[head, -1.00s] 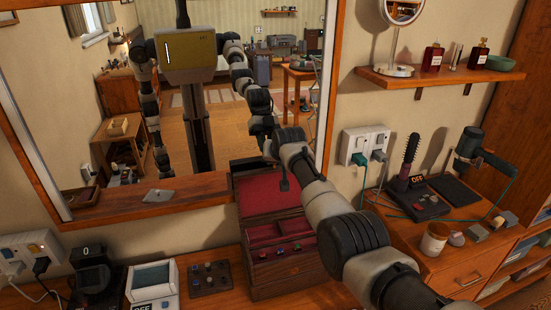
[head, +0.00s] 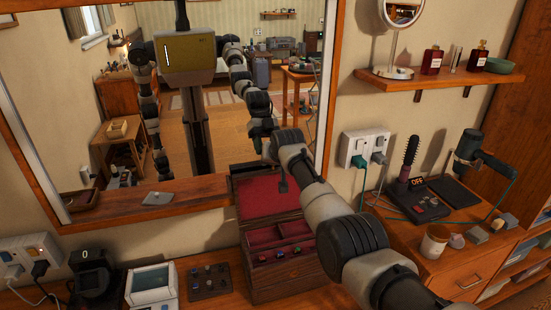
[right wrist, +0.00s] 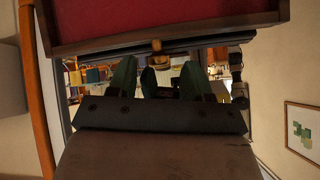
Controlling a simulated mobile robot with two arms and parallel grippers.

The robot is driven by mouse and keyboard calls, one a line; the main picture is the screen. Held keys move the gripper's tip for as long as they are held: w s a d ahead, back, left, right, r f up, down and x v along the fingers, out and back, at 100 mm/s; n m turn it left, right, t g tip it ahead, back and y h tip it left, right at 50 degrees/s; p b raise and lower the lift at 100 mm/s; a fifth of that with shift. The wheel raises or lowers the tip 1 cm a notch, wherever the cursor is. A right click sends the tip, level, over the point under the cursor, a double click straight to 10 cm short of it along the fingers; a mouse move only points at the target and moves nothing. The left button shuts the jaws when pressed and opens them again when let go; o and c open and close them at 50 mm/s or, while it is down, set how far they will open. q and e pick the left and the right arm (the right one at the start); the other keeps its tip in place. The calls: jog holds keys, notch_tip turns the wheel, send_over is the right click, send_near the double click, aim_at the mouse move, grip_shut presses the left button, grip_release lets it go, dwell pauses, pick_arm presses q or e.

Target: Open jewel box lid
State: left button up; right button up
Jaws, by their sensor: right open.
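The brown wooden jewel box stands on the dresser below the mirror, and its front (head: 285,277) faces me. Its lid (head: 262,192) is raised and leans back toward the mirror, showing red lining. The lid's red inner face and wooden edge (right wrist: 160,36) cross the top of the right wrist view. Red-lined compartments (head: 280,232) and small coloured pieces along the front show inside. My right gripper (right wrist: 158,80) is open and empty by the lid's edge; I cannot tell if it touches. In the head view my forearm mostly hides it. My left gripper shows only as a mirror reflection.
The mirror (head: 215,110) rises close behind the box. A small control pad (head: 209,281), a white device (head: 152,287) and a dark dock (head: 92,275) stand to its left. A jar (head: 434,242) and a hairbrush (head: 407,165) stand to the right.

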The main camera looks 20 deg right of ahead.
jog(key=shift+r, duration=0.15)
jog(key=b+v, duration=0.2)
jog(key=v, duration=0.8)
jog(key=shift+s+r, duration=0.2)
jog(key=shift+s, duration=0.1)
